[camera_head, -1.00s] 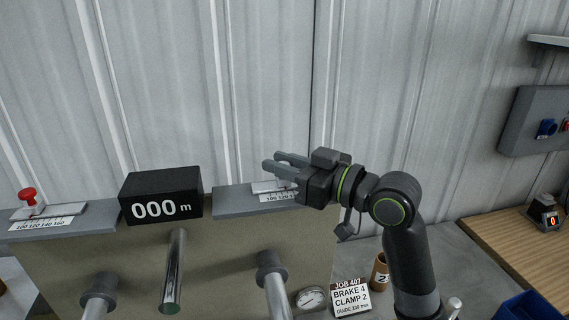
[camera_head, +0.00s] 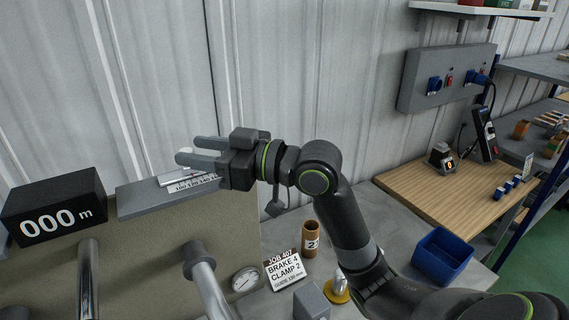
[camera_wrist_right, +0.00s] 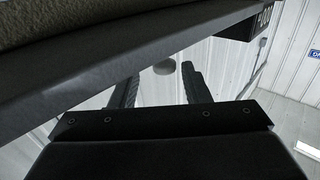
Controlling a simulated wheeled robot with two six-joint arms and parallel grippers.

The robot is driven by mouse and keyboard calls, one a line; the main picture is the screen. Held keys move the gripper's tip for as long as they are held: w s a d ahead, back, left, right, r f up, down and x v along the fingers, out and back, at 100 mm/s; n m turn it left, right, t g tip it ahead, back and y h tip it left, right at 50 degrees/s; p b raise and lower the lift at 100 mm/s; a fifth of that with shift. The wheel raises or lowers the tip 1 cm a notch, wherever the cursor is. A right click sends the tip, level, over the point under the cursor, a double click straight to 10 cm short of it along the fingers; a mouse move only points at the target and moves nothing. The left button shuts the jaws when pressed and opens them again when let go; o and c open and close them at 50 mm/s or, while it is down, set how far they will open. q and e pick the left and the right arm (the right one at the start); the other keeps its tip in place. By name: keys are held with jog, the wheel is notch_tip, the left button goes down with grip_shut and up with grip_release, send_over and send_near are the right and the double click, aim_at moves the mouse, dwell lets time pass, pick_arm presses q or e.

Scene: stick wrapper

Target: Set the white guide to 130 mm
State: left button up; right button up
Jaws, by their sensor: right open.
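A pale slide plate (camera_head: 172,178), apparently the white guide's, lies on the right-hand grey ledge behind a printed scale strip (camera_head: 190,186). My right gripper hides part of both, so the guide's setting cannot be read. My right gripper (camera_head: 188,150) is open, its fingers pointing left above the plate; I cannot tell whether it touches anything. Its fingers also show in the right wrist view (camera_wrist_right: 158,88), with a round grey shape (camera_wrist_right: 165,67) between them that I cannot identify. A job card (camera_head: 284,270) reads brake 4, clamp 2, guide 130 mm. My left gripper is out of view.
A black counter (camera_head: 54,208) reading 000 m stands left of the ledge (camera_head: 140,202). Metal rollers (camera_head: 207,290) project below it, beside a dial gauge (camera_head: 245,279). A brown tube (camera_head: 310,240) marked 2 and a blue bin (camera_head: 442,256) stand on the bench to the right.

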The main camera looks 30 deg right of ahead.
jog(key=p+v, duration=0.3)
jog(key=v, duration=1.2)
dwell(0.9)
jog(key=shift+s, duration=0.1)
jog(key=shift+d, duration=0.1)
jog(key=shift+c, duration=0.2)
